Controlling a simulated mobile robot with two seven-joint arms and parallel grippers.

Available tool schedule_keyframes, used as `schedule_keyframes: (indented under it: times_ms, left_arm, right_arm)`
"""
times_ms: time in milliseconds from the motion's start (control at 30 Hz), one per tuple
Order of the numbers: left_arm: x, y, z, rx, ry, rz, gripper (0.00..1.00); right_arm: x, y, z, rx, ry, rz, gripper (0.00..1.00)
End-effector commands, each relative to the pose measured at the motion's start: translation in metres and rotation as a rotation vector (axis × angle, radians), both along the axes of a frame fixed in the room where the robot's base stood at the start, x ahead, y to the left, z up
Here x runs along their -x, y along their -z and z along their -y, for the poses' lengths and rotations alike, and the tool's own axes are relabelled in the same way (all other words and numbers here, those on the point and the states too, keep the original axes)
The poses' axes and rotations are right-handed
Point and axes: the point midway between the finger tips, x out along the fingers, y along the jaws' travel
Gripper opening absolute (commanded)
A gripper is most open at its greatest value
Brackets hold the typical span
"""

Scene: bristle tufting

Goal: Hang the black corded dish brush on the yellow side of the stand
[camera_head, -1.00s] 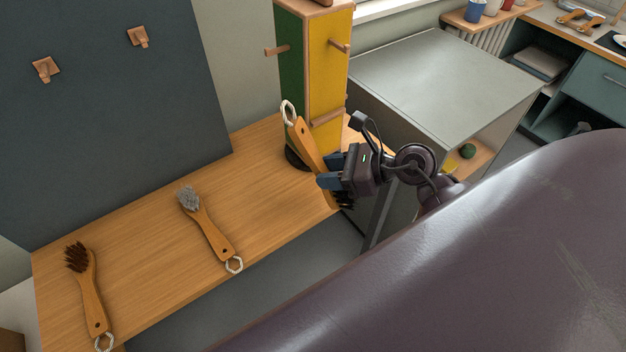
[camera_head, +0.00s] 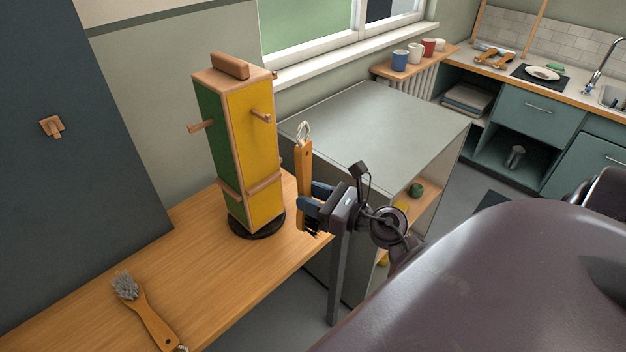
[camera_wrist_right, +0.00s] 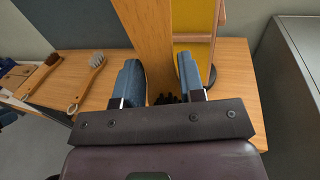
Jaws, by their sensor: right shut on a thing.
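The black corded dish brush (camera_head: 304,165) is in my right gripper (camera_head: 311,205), which is shut on its wooden handle. The brush is nearly upright, with its pale cord loop (camera_head: 303,130) at the top and dark bristles at the bottom. It is to the right of the stand and apart from it in the head view. The stand (camera_head: 233,75) has a green side, a yellow side (camera_head: 252,150) and wooden pegs; one peg (camera_head: 262,116) juts from the upper yellow side. The wrist view shows the handle (camera_wrist_right: 152,45) between both fingers, bristles (camera_wrist_right: 168,98) low. My left gripper is out of view.
The stand is on a wooden bench (camera_head: 215,275) with a grey-bristled brush (camera_head: 147,312) at its near end. A dark panel (camera_head: 70,190) with a peg is at left. A grey-topped cabinet (camera_head: 385,125) is just behind the right gripper.

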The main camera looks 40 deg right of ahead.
Motion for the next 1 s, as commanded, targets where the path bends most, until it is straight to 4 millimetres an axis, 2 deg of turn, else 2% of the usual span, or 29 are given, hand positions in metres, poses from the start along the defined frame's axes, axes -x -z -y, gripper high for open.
schedule_keyframes:
  times_ms: [1000]
  left_arm:
    - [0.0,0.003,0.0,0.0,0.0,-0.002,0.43]
  right_arm:
    - [-0.056,0.007,-0.005,0.0,-0.001,0.0,0.12]
